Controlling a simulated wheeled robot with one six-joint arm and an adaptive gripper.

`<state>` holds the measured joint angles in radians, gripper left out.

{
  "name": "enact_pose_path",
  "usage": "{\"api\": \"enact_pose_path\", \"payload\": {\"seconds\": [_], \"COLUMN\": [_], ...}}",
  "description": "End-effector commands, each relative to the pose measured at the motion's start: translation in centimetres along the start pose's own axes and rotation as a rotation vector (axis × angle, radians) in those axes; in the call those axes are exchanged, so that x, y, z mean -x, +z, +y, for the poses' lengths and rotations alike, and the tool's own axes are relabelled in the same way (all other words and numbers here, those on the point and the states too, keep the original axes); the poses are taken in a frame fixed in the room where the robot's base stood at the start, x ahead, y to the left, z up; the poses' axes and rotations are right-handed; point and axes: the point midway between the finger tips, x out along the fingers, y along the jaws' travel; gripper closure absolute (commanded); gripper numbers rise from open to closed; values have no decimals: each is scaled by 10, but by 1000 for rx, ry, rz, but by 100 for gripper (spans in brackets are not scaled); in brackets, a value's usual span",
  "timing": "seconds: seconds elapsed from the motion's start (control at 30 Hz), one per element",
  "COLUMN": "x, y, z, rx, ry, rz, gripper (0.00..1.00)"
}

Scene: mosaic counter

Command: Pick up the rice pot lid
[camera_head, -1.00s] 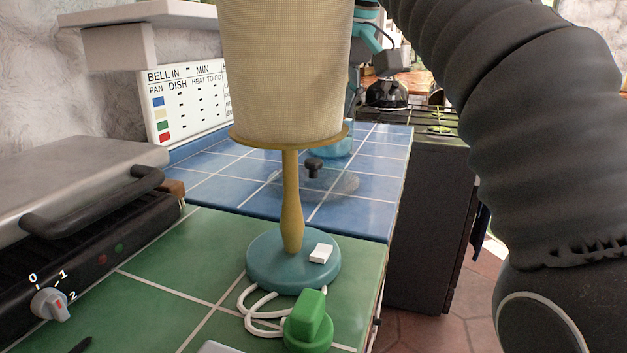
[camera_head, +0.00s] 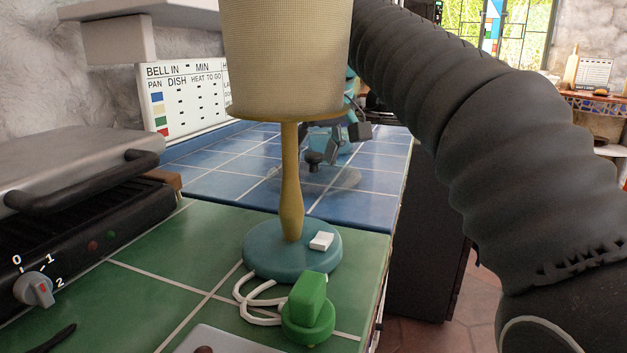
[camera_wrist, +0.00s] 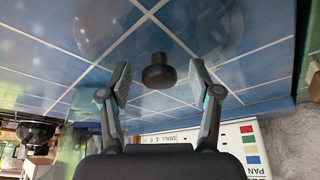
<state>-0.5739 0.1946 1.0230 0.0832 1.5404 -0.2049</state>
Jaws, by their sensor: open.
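The rice pot lid (camera_head: 343,180) looks like clear glass with a black knob (camera_head: 314,159). It lies on the blue tiled counter, partly hidden behind the lamp stem in the head view. In the wrist view the black knob (camera_wrist: 158,76) appears between the two fingers, with clear space on both sides. My gripper (camera_wrist: 160,84) is open and empty. In the head view my gripper (camera_head: 340,138) is just above and right of the knob, partly hidden by the lampshade. I cannot tell the exact height of the fingertips over the knob.
A lamp with a beige shade (camera_head: 285,60) and teal base (camera_head: 270,262) stands on the green tiles, in front of the lid. A green plug (camera_head: 308,308) and white cord lie beside it. A grill (camera_head: 80,190) is at left. A sign (camera_head: 185,98) stands behind.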

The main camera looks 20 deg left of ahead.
Motion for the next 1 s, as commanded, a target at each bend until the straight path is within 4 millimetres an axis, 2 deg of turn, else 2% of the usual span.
{"api": "enact_pose_path", "payload": {"seconds": [0.2, 0.23, 0.4, 0.47, 0.5, 0.8, 1.0], "x": [-2, -2, -2, -2, -2, 0, 13], "y": [0, 0, 0, 0, 0, -1, -7], "z": [0, 0, 0, 0, 0, 0, 0], "rx": [0, 0, 0, 0, 0, 0, 0], "ry": [0, 0, 0, 0, 0, 1, 1], "rz": [1, 1, 1, 1, 1, 1, 2], "gripper": [37, 39, 82, 97, 100, 100, 100]}}
